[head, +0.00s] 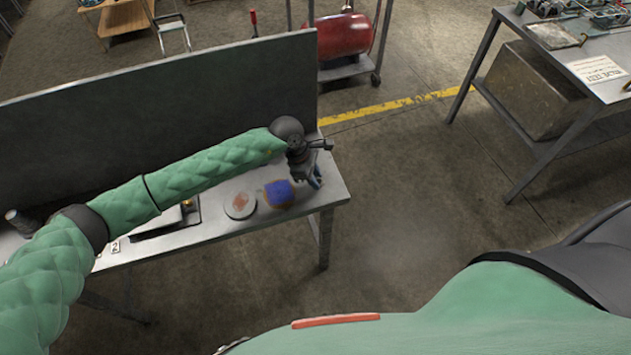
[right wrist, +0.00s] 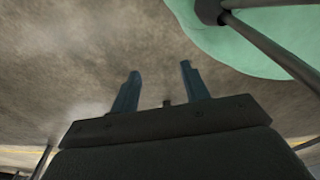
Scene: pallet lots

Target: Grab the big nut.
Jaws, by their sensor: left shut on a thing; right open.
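My left gripper (head: 314,181) is at the right end of the grey workbench (head: 335,193), low over its top, with its fingers pointing down. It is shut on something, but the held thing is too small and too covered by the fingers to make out. I cannot pick out a big nut for certain in either view. My right gripper (right wrist: 160,88) shows in the right wrist view with its two blue fingers apart. Nothing is between them, and bare floor lies beyond.
Left of my left gripper, a blue block (head: 279,192) sits on a brownish round piece. Beside it is a pale round dish (head: 240,205) with reddish contents. A dark panel (head: 160,110) backs the bench. Another table (head: 600,90) stands at the right; open floor lies between.

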